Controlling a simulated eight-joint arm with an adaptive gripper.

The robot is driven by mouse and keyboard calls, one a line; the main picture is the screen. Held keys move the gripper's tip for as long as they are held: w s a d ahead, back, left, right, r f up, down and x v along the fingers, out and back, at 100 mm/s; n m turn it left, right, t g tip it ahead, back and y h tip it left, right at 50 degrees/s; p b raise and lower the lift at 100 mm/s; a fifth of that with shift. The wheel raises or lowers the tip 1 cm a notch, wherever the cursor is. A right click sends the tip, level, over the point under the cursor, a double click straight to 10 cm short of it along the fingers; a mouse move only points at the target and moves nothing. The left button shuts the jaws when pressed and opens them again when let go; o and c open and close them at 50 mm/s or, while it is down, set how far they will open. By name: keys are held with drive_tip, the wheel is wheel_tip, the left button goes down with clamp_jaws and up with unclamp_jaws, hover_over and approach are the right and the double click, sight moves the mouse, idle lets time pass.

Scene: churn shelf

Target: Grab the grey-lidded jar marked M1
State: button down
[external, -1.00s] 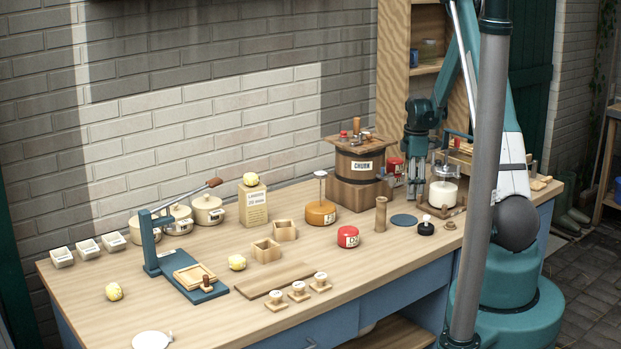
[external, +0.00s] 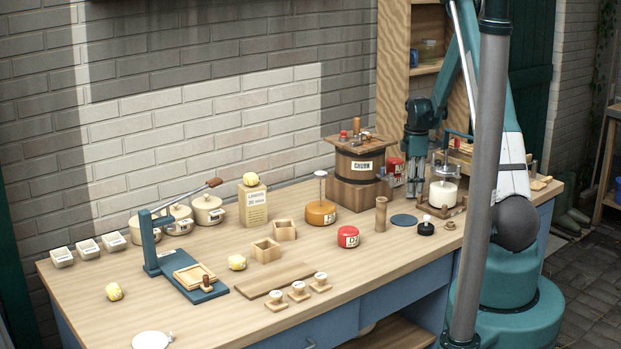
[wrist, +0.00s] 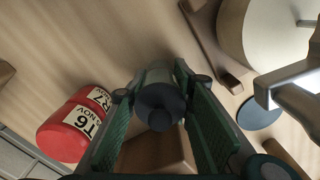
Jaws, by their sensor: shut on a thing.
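My gripper (wrist: 158,110) points down at the back right of the bench, between the wooden churn and the glass vessel. It shows small in the external view (external: 415,188). In the wrist view its green fingers are closed on the sides of a small cylindrical jar (wrist: 158,74) with a dark grey lid (wrist: 160,105). No M1 marking on it can be read. In the external view the fingers hide most of it. Whether it touches the bench is unclear.
A red container (wrist: 68,132) with a label is left of the fingers in the wrist view. The churn (external: 358,166) stands left of my gripper and the white-filled glass vessel (external: 443,192) right. A blue disc (external: 403,220) lies in front.

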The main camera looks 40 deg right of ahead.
drive_tip(key=shift+r, duration=0.1)
wheel_tip(320, 180, up, 18)
drive_tip(key=shift+p, duration=0.3)
idle(0.4)
idle(0.7)
